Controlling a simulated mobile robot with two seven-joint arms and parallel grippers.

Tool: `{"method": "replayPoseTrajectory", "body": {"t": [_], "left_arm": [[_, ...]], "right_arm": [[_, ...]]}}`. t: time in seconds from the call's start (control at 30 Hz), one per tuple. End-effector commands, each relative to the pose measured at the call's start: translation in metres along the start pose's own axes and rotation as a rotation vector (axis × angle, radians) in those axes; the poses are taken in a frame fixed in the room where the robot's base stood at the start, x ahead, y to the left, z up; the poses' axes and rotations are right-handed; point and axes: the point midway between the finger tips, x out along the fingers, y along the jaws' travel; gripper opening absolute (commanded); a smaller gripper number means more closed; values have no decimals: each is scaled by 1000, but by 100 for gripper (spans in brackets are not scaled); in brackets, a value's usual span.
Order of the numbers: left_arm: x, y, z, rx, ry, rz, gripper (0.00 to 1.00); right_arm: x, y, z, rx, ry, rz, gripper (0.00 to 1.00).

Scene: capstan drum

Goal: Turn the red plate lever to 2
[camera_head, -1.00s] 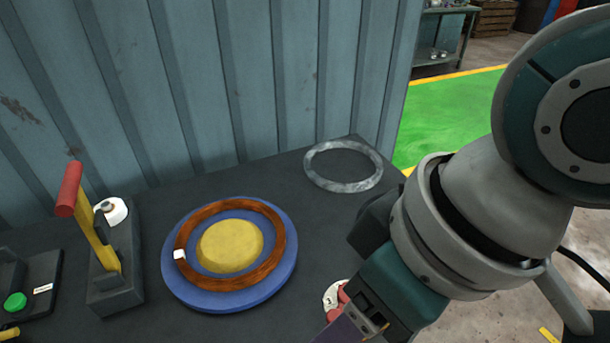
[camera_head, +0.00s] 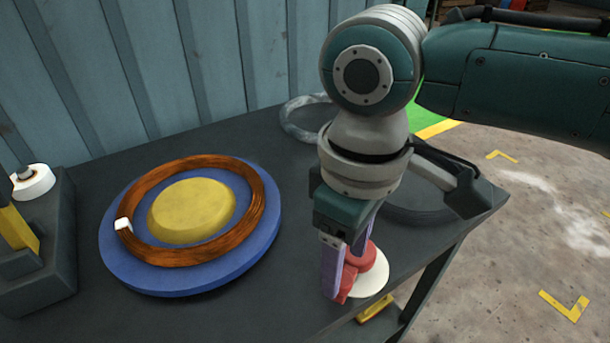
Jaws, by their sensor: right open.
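The red plate lever (camera_head: 372,258) sits on a round white plate (camera_head: 371,285) near the front edge of the dark table. My right gripper (camera_head: 346,284) points down over it, with its purple fingers open around or beside the red part. Part of the red lever shows between the fingers, and a rounded red part shows to their right. I cannot tell whether the fingers touch it. The gripper hides part of the plate, and no numbers can be read on it. My left gripper is not in view.
A blue drum (camera_head: 120,255) with a copper coil (camera_head: 258,205) and yellow centre (camera_head: 190,210) stands left of the gripper. A grey ring (camera_head: 300,122) lies behind my arm. A dark block with a yellow lever (camera_head: 15,232) is at far left. A yellow object (camera_head: 375,308) shows below the table's edge.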

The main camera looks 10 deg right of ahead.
Motion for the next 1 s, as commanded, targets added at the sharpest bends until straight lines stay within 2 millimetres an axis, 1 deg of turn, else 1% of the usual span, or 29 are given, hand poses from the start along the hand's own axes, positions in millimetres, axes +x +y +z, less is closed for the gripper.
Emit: {"method": "replayPoseTrajectory", "body": {"t": [0.03,0.1,0.2,0.3,0.53,1.0], "left_arm": [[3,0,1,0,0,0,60],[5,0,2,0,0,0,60],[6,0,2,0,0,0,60],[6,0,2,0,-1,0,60],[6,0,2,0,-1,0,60],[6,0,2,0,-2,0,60]], "right_arm": [[10,0,1,0,-3,0,64],[19,-1,0,0,-2,-1,64],[26,-1,0,0,-1,-1,64],[29,-1,0,-1,0,-1,64],[29,-1,0,-2,1,0,63],[29,0,0,-1,1,0,10]]}}
